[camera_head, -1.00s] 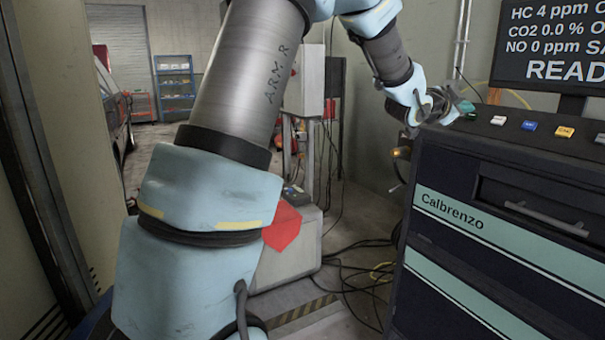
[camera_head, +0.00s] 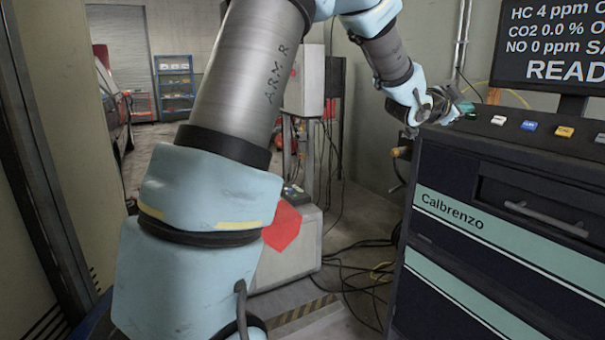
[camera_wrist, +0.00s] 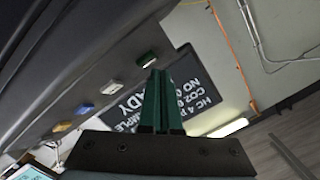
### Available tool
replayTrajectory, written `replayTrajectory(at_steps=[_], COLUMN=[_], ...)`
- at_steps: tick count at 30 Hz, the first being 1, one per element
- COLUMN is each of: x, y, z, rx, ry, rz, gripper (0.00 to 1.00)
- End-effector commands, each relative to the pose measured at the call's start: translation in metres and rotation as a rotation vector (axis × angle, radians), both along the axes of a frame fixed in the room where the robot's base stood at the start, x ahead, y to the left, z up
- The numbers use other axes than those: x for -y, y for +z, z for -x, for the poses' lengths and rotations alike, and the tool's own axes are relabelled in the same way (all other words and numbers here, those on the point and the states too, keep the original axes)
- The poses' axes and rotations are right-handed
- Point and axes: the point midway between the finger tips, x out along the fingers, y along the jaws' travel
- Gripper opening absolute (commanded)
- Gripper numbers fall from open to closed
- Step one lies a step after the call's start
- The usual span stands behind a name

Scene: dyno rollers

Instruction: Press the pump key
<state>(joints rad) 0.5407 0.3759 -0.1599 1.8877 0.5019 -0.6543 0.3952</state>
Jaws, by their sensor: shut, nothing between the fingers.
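A row of small coloured keys stands along the top of the Calbrenzo cabinet (camera_head: 455,215). In the head view I see a white key (camera_head: 498,120), a blue key (camera_head: 528,125), a yellow key (camera_head: 564,131) and another pale key (camera_head: 600,138). Their labels are too small to read, so I cannot tell which is the pump key. My gripper (camera_wrist: 158,75) is shut and empty, its green fingers close together. In the wrist view a green-sided key (camera_wrist: 147,59) lies just beyond the fingertips; contact cannot be told. My gripper hides part of that corner in the head view.
A dark screen (camera_head: 550,45) with white readings stands behind the keys. The cabinet has a drawer with a grey handle (camera_head: 545,218). Black cables (camera_head: 360,265) lie on the floor left of it. A grey box with a red patch (camera_head: 290,245) stands behind my arm.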

Motion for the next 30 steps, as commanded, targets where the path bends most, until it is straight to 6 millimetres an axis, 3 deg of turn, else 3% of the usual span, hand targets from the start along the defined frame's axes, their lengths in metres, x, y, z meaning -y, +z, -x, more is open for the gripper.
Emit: replayTrajectory(at_steps=[30], x=[0.0051], y=[-0.0067], z=[-0.0028], rx=[0.0], ry=[0.0], rz=[0.0], gripper=[0.0])
